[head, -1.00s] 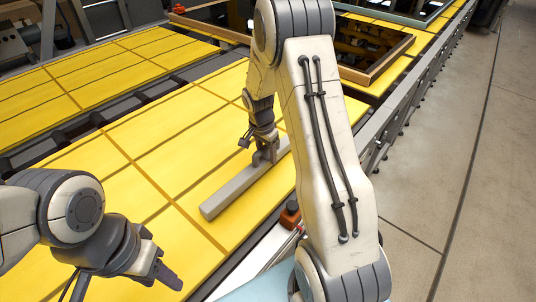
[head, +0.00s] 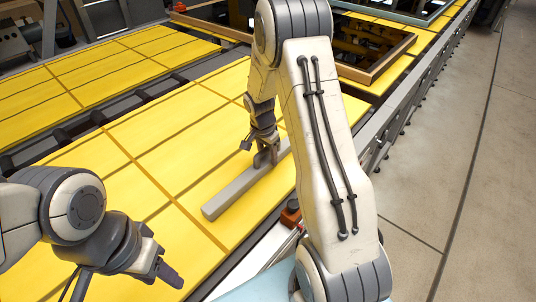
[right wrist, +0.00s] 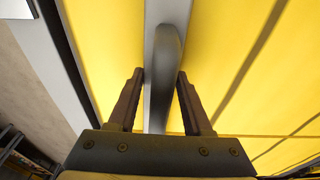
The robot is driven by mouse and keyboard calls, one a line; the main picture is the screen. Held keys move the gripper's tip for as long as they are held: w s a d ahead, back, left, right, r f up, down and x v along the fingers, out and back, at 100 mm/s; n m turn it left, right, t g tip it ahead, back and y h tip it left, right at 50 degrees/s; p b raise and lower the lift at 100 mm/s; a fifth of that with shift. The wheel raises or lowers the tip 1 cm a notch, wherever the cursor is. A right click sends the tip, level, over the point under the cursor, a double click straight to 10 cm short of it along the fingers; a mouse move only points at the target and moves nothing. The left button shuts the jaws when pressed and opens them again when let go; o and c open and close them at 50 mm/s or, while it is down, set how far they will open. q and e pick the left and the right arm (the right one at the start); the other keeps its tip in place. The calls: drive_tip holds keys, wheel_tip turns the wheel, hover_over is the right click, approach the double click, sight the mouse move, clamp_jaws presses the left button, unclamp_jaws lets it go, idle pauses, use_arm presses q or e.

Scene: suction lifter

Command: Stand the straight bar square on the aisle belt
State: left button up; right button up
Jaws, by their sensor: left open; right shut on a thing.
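The straight bar (head: 235,192) is a long grey bar lying low over the yellow aisle belt (head: 222,228), from lower left to upper right in the head view. I cannot tell whether it touches the belt. My right gripper (head: 265,158) is shut on a dark rounded grip (right wrist: 168,48) on top of the bar, near its upper-right part. In the right wrist view the fingers stand either side of this grip, with the bar (right wrist: 166,10) beneath. My left gripper (head: 168,274) is open and empty at lower left, above the belt. My right arm hides part of the belt.
A wooden frame (head: 376,77) stands on the belt beyond my right arm. An orange-topped box (head: 290,214) is by the near belt edge. A second yellow belt (head: 105,65) lies at upper left. The grey floor (head: 470,200) at right is clear.

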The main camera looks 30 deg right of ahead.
drive_tip(key=o, duration=1.3)
drive_tip(key=shift+o, duration=0.2)
drive_tip(key=shift+f, duration=0.1)
drive_tip(key=r, duration=0.3)
drive_tip(key=a+r+b, duration=0.1)
drive_tip(key=r, duration=0.2)
drive_tip(key=r+b, duration=0.1)
drive_tip(key=r, duration=0.2)
drive_tip(key=shift+s+a+r, duration=0.2)
drive_tip(key=shift+r, duration=0.15)
drive_tip(key=shift+a+r, duration=0.15)
drive_tip(key=shift+r, duration=0.25)
drive_tip(key=s+a+r+n+y, duration=0.1)
drive_tip(key=s+a+r+n, duration=0.1)
drive_tip(key=s+a+n, duration=0.5)
drive_tip(key=s+a+r+n+y, duration=0.1)
drive_tip(key=s+a+r+n, duration=0.15)
drive_tip(key=a, duration=0.85)
drive_tip(key=s+a+n, duration=0.3)
drive_tip(key=s+n, duration=0.3)
drive_tip(key=s, duration=0.3)
drive_tip(key=s+a+n, duration=0.4)
drive_tip(key=s+n, duration=0.2)
drive_tip(key=s, duration=0.3)
drive_tip(key=shift+f+g+y, duration=0.3)
drive_tip(key=shift+f+y, duration=0.1)
drive_tip(key=shift+f, duration=0.05)
